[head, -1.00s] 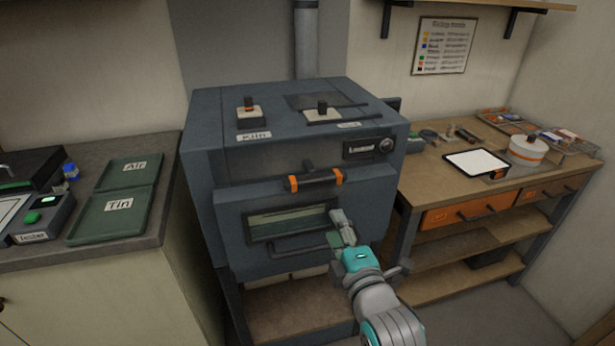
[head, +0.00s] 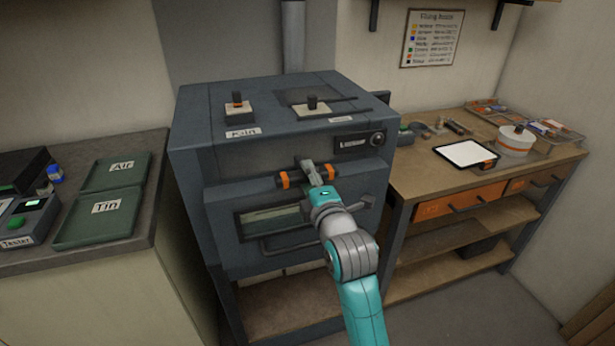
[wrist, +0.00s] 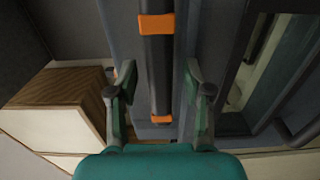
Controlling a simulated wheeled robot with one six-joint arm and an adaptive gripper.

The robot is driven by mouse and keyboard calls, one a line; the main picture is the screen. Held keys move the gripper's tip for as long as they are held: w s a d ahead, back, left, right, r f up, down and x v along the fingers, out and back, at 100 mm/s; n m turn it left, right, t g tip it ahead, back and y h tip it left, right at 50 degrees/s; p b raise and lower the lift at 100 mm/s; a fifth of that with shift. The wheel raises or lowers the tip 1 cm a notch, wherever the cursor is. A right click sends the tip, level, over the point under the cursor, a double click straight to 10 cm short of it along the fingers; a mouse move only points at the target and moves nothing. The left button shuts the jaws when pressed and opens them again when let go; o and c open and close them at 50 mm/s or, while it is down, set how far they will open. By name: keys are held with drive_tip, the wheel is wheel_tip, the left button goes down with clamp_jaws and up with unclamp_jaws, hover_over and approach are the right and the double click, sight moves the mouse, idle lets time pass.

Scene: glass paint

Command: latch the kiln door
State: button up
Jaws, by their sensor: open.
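The kiln (head: 220,165) is a dark grey box on a stand, its windowed door (head: 222,222) up against the front. A black latch bar with orange bands (head: 284,180) lies across the top of the door. My gripper (head: 311,170) is at the bar's middle in the head view, hiding part of it. In the wrist view my gripper (wrist: 160,92) is open, with one finger on each side of the latch bar (wrist: 158,62). I cannot tell whether the fingers touch it. The door window (wrist: 262,65) shows at the right there.
A door handle (head: 275,246) runs below the window. Two knobs stand on the kiln top (head: 275,95). Green trays (head: 98,220) lie on the left counter. A wooden bench (head: 420,190) with a tablet and orange drawers stands close at the right.

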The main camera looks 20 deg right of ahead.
drive_tip(key=shift+w, duration=0.4)
clamp_jaws()
drive_tip(key=shift+n, duration=1.5)
unclamp_jaws()
